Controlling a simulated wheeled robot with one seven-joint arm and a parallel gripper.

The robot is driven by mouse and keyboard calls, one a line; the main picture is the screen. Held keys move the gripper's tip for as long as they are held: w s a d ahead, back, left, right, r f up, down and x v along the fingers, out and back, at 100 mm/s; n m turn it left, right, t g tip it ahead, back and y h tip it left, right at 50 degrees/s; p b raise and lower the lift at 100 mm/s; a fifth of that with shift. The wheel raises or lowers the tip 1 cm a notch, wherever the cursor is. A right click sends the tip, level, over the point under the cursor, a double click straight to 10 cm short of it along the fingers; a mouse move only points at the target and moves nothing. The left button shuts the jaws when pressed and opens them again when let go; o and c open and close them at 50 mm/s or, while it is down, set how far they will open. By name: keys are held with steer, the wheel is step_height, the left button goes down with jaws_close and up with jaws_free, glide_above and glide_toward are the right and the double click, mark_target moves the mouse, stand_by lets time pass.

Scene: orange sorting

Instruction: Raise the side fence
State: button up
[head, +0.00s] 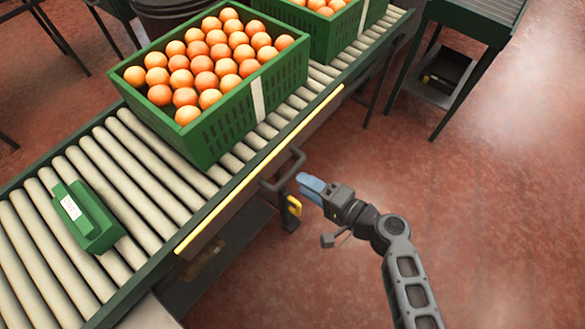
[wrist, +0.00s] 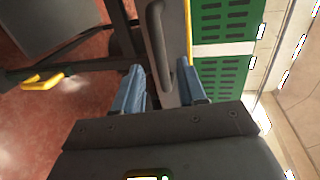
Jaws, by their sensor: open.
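The side fence is a dark panel with a yellow top edge (head: 262,168) along the near side of the roller conveyor. Its yellow edge runs beside the conveyor frame and does not stand above the rollers. A dark bar handle (head: 284,172) sticks out from the fence. My gripper (head: 311,186) is open and empty, with blue fingers close to the handle. In the wrist view, the handle (wrist: 157,42) appears ahead, between the directions of the two open fingers (wrist: 159,66). Contact cannot be told. The fence panel (wrist: 176,45) and its yellow edge (wrist: 188,25) show behind the handle.
A green crate of oranges (head: 222,135) stands on the rollers, with a second crate (head: 325,35) behind. A green box-like thing with a white label (head: 88,215) lies at left. A yellow lever (head: 294,206) sits below the handle. Red floor (head: 490,200) is clear at right.

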mark_target(288, 174)
steer(key=shift+x, duration=3.15)
steer(key=shift+c, duration=0.5)
jaws_close()
